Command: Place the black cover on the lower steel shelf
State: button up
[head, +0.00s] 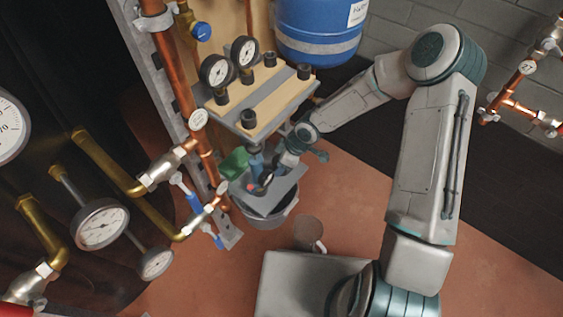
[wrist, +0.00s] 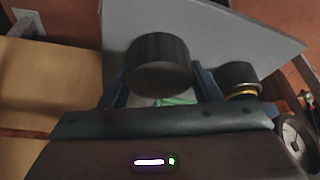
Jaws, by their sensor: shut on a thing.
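The black cover (wrist: 157,62) is a short dark cylinder between the two fingers of my gripper (wrist: 165,92) in the wrist view. My gripper is shut on it. In the head view my gripper (head: 258,166) is below the upper shelf and over the lower steel shelf (head: 285,190), a grey plate. The grey plate also shows behind the cover in the wrist view (wrist: 225,35). I cannot tell whether the cover touches the plate. In the head view the cover is small and hard to make out.
The upper shelf (head: 303,89) carries two gauges and several black caps, close above my gripper. A green object (head: 235,163) is left of the lower shelf. A grey bucket (head: 268,218) stands below it. Copper pipes (head: 202,150) run along the left. A blue tank (head: 318,30) is behind.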

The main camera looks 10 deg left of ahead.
jog(key=shift+f, duration=0.15)
jog(key=o, duration=0.9)
jog(key=shift+o, duration=0.2)
jog(key=p+v, duration=0.6)
jog(key=v, duration=0.6)
jog(key=shift+d, duration=0.1)
